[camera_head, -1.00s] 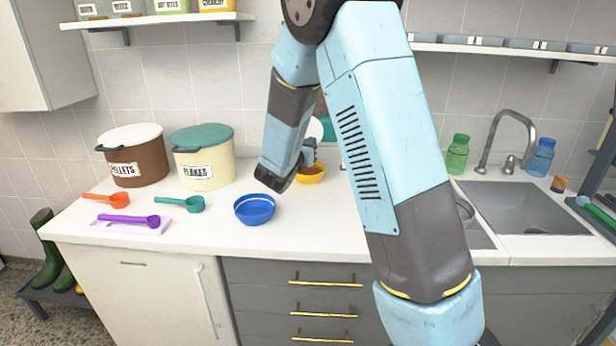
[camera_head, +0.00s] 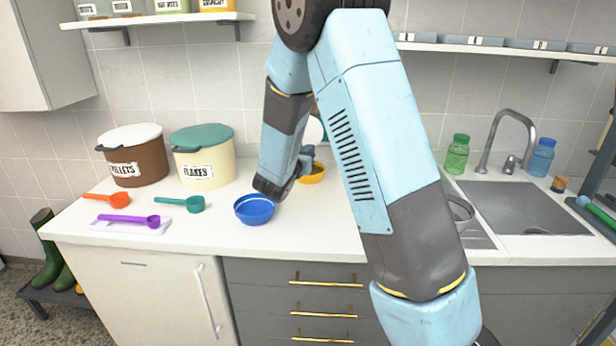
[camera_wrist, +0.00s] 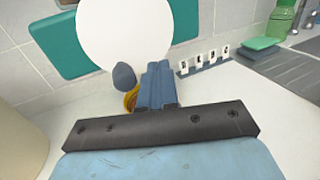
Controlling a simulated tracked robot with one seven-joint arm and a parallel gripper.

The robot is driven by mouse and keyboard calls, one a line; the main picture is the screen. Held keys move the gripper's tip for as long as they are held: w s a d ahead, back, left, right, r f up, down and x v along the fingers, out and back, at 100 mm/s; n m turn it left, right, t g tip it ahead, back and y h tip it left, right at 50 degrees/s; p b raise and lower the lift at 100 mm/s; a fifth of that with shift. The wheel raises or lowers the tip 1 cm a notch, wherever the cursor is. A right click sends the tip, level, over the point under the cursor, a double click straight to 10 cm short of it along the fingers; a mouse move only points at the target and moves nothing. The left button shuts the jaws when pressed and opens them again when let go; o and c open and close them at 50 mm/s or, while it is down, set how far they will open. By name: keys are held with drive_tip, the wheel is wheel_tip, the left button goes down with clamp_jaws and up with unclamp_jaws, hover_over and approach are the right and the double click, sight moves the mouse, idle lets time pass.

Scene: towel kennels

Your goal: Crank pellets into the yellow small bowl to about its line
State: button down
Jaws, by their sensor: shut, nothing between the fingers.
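The yellow small bowl (camera_head: 316,178) stands on the counter behind my forearm, which hides much of it. A sliver of its yellow side shows in the wrist view (camera_wrist: 131,101). A dispenser with a large white disc (camera_wrist: 125,30) on a teal panel (camera_wrist: 60,42) stands behind it. A rounded grey knob (camera_wrist: 123,76) shows in front of the disc. My gripper (camera_wrist: 159,72) is shut and empty, with its blue fingers just right of the knob, apart from it in the picture. In the head view, my gripper (camera_head: 307,153) is above the bowl. The bowl's line and pellet level are hidden.
A blue bowl (camera_head: 254,209) stands close to my wrist. Brown pellets (camera_head: 138,162) and cream flakes (camera_head: 204,166) tubs stand at the back left. Orange (camera_head: 105,200), teal (camera_head: 180,203) and purple (camera_head: 128,219) scoops lie in front. The sink (camera_head: 530,210) is at right.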

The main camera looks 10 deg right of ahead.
drive_tip(key=s+a, duration=0.2)
drive_tip(key=s, duration=0.4)
idle(0.6)
drive_tip(key=w+d, duration=0.2)
drive_tip(key=w, duration=0.6)
drive_tip(key=shift+w+d, duration=0.15)
idle(0.9)
idle(0.8)
idle(1.2)
drive_tip(key=shift+w+a, duration=0.15)
drive_tip(key=shift+a, duration=0.25)
